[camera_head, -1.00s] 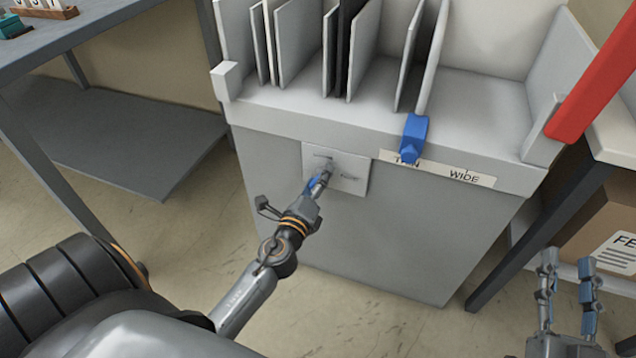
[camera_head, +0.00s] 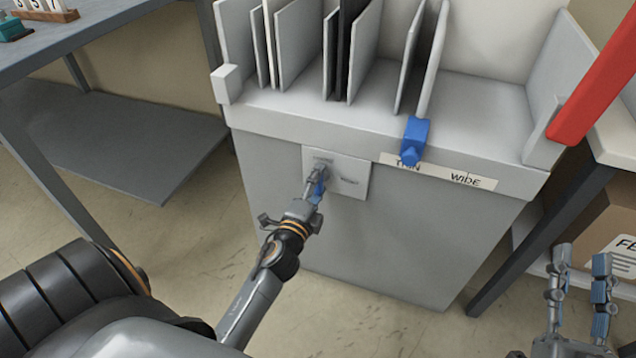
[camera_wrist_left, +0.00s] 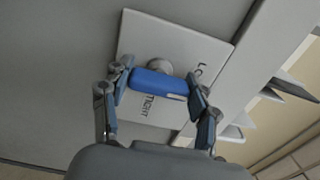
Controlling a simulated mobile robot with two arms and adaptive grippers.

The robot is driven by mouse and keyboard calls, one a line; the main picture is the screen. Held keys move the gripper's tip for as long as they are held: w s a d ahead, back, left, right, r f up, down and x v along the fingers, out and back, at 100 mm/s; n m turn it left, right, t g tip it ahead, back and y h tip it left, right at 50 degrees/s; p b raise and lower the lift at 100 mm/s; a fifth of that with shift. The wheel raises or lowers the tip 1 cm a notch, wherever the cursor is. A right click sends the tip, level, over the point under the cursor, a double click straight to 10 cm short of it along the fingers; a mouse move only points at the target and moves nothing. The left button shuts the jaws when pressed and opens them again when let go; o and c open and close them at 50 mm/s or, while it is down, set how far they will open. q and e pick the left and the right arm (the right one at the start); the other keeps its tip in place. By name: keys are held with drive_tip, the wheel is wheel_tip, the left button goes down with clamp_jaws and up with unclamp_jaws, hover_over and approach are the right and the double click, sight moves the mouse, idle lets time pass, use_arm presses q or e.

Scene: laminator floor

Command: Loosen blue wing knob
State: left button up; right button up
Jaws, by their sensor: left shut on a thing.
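The blue wing knob (camera_wrist_left: 158,84) sits on a light plate (camera_wrist_left: 205,50) on the front of the grey cabinet. In the left wrist view it lies crosswise between the fingers of my left gripper (camera_wrist_left: 161,92), which is shut on it. The plate carries the word TIGHT and a word starting with LO, partly covered. In the head view the plate (camera_head: 350,178) shows, and my left gripper (camera_head: 318,186) hides most of the knob. My right gripper (camera_head: 580,262) is open and empty at the lower right, away from the cabinet.
The grey cabinet (camera_head: 400,235) holds upright panels on top. A blue slider (camera_head: 415,140) sits on its edge above a THIN and WIDE label (camera_head: 470,180). A red bar (camera_head: 600,75) and a cardboard box (camera_head: 600,215) are at the right. A table (camera_head: 75,40) stands at the left.

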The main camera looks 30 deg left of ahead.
idle(0.3)
use_arm(q)
drive_tip(key=o, duration=1.2)
drive_tip(key=shift+c, duration=0.2)
drive_tip(key=v, duration=0.7)
drive_tip(key=shift+s, duration=0.3)
drive_tip(key=shift+d, duration=0.1)
